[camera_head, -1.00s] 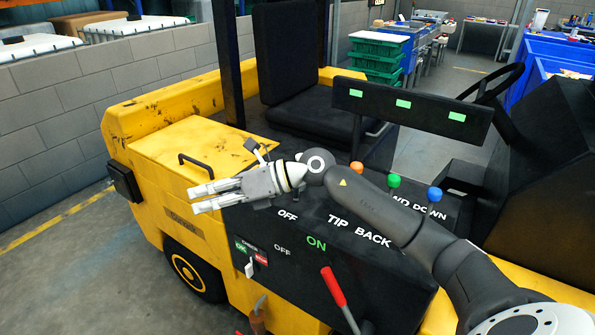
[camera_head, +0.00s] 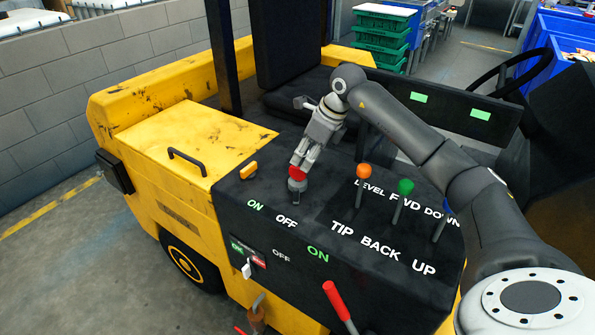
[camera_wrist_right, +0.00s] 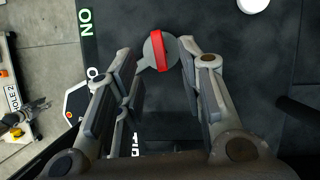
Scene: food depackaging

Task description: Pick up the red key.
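The red key (camera_head: 297,173) is set in a round grey switch (camera_head: 297,186) on the black control panel (camera_head: 320,222), near the words ON and OFF. My right gripper (camera_head: 299,163) points down at it from above. In the right wrist view, the red key (camera_wrist_right: 159,50) is a narrow upright bar between the two fingers. The fingers are apart, with a gap on each side of the key. I cannot tell whether either fingertip touches it. My left gripper is not in view.
Orange (camera_head: 363,171), green (camera_head: 405,187) and blue (camera_head: 447,206) knobbed levers stand right of the key, under my right arm. A red-handled lever (camera_head: 338,300) rises at the panel's front.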

